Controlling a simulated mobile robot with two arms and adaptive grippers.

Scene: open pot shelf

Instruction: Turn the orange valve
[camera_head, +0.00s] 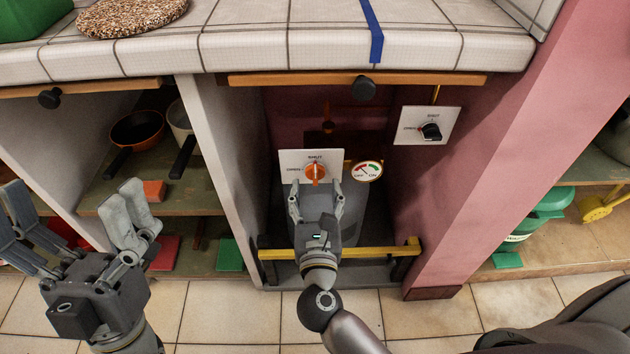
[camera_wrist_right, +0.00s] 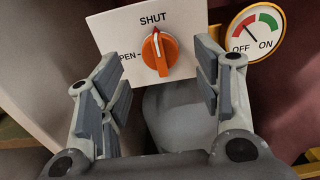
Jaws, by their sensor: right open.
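The orange valve (camera_head: 315,172) is a round knob on a white plate (camera_head: 290,158) marked SHUT and OPEN, inside the alcove under the counter. In the right wrist view the valve (camera_wrist_right: 159,51) has its pointer up toward SHUT. My right gripper (camera_head: 316,190) is open just in front of and below the valve, its fingers to either side and apart from it. In the wrist view the gap between its fingers (camera_wrist_right: 158,85) is empty. My left gripper (camera_head: 75,215) is open and empty at the lower left, in front of the shelf.
A round gauge (camera_head: 368,171) beside the plate has its needle toward OFF. A black knob (camera_head: 431,131) is on a second plate on the pink wall. A yellow rail (camera_head: 375,250) crosses the alcove low down. Side walls bound the alcove, and pans (camera_head: 137,130) stand left.

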